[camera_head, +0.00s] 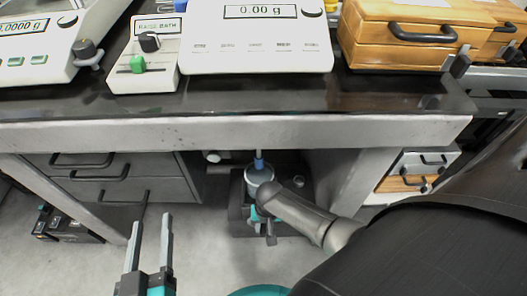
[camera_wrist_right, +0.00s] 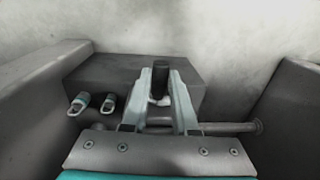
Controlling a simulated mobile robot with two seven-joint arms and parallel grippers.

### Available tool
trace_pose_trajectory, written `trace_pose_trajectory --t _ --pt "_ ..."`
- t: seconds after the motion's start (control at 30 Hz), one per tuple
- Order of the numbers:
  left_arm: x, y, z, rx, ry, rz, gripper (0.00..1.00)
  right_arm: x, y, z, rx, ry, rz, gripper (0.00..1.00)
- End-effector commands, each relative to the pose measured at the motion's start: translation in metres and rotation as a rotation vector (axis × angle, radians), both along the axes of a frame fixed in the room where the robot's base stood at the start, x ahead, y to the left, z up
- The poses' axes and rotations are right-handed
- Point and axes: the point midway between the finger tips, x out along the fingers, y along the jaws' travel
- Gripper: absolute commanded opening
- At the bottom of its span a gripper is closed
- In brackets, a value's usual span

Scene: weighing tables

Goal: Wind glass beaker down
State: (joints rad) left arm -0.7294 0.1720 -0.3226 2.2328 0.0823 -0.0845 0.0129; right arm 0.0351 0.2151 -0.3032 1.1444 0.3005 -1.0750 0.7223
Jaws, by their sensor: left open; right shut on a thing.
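My right gripper (camera_wrist_right: 160,88) is shut on a dark upright crank handle (camera_wrist_right: 160,72) in the right wrist view. A grey horizontal shaft (camera_wrist_right: 232,128) runs just behind its fingers. In the head view my right arm partly hides the gripper and the stand. My left gripper (camera_head: 152,219) is open and empty, low in front of the table at the left.
The table's front edge (camera_head: 230,132) overhangs the stand. On top are a scale (camera_head: 258,45), a control box (camera_head: 144,60) with a green switch, another scale (camera_head: 35,45) and a wooden case (camera_head: 400,40). Drawers (camera_head: 120,180) stand left underneath. Floor between drawers and stand is clear.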

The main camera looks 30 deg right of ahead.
Motion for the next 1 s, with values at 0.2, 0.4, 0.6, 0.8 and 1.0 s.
trace_pose_trajectory --t 0.2,0.4,0.6,0.8,1.0 --pt "0.004 0.004 -0.002 0.041 0.054 -0.002 0.56 0.001 0.003 0.001 -0.030 0.021 -0.002 0.00" --pt "0.006 0.013 -0.009 0.105 0.157 -0.002 0.56 0.004 0.008 0.001 -0.097 0.064 -0.001 0.00" --pt "0.006 0.016 -0.014 0.125 0.192 -0.002 0.56 0.005 0.010 0.000 -0.157 0.100 -0.001 0.00" --pt "0.005 0.016 -0.015 0.128 0.199 -0.003 0.56 0.005 0.011 0.000 -0.168 0.105 0.000 0.00" --pt "0.005 0.016 -0.015 0.128 0.198 -0.003 0.56 0.005 0.011 0.000 -0.166 0.104 0.000 0.30"
